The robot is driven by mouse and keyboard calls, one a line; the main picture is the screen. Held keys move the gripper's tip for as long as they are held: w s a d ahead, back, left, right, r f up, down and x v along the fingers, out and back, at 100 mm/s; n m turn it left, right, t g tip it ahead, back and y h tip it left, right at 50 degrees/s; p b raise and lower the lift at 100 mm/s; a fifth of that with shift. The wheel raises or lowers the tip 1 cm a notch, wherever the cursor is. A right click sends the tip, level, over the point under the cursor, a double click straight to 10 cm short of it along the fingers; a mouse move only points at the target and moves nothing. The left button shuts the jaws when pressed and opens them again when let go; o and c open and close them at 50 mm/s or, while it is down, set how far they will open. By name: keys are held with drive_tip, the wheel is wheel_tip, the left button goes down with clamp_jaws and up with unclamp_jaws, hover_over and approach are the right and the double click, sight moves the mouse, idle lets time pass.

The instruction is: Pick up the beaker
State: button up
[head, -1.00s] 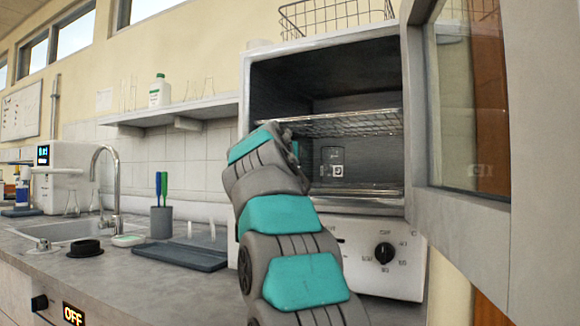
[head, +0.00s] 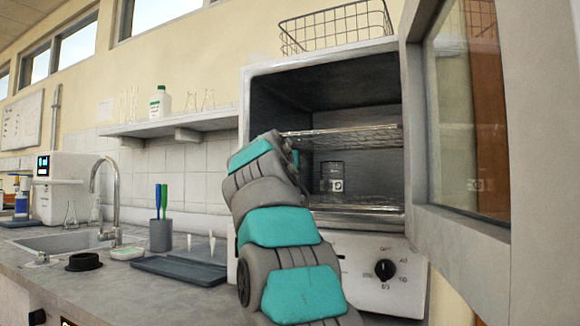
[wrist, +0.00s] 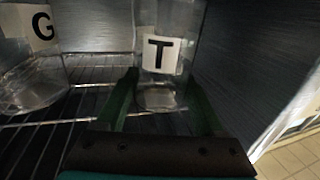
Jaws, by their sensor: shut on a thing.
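A clear glass beaker (wrist: 172,88) with a white label marked T stands upright between the two green fingers of my gripper (wrist: 163,82) in the wrist view. The fingers are shut on its sides. I cannot tell whether its base touches the rack. A second clear beaker (wrist: 35,92), marked G, stands on the wire rack to its left. In the head view a labelled beaker (head: 331,178) shows inside the open oven; its letter is too small to read. My gripper is hidden behind my arm there.
The oven (head: 300,66) has its door (head: 468,120) swung open to the right. A wire rack (head: 345,135) crosses its inside, and a dark wall is close on the right in the wrist view. A wire basket (head: 335,28) sits on top. The counter (head: 130,290) is partly clear.

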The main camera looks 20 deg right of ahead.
wheel_tip(320, 180, up, 2)
drive_tip(key=shift+r+p, duration=0.1)
drive_tip(key=shift+p, duration=0.5)
drive_tip(key=shift+s+r, duration=0.15)
drive_tip(key=b+v, duration=0.8)
drive_tip(key=v, duration=0.9)
drive_tip(key=shift+s+a, duration=0.3)
